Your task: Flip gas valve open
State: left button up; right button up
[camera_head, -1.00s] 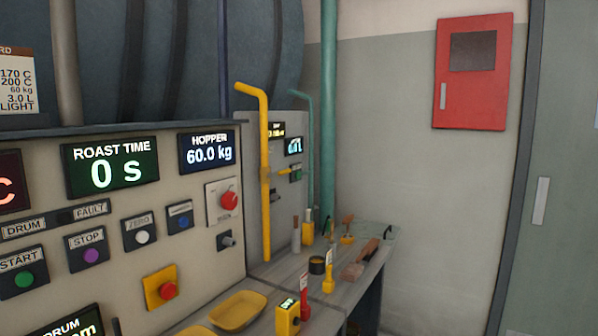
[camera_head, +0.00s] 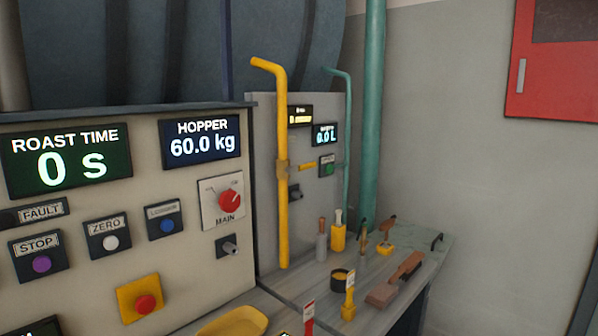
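A yellow gas pipe (camera_head: 282,215) runs upright in front of the grey side panel and bends left at its top. A valve body (camera_head: 282,172) sits on it at mid height, with a short yellow lever (camera_head: 306,166) pointing right, across the pipe. Neither of my grippers shows in the view.
The control panel (camera_head: 190,268) with buttons, a red MAIN knob (camera_head: 230,201) and displays fills the left. A bench (camera_head: 320,275) holds a yellow tray (camera_head: 235,322), a dark cup (camera_head: 342,281), a brush (camera_head: 404,266) and several small tools. A teal pipe (camera_head: 372,120) stands behind.

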aim_at(307, 166)
jog(key=i+l, duration=0.4)
jog(key=l, duration=0.3)
jog(key=i+l+u, duration=0.15)
jog(key=l, duration=0.35)
jog(key=i+l, duration=0.15)
jog(key=l, duration=0.3)
jog(key=i+l+u, duration=0.1)
jog(key=l, duration=0.4)
jog(key=i+l, duration=0.15)
jog(key=l, duration=0.35)
jog(key=i+l+u, duration=0.15)
jog(key=l, duration=0.85)
jog(key=i+u, duration=0.05)
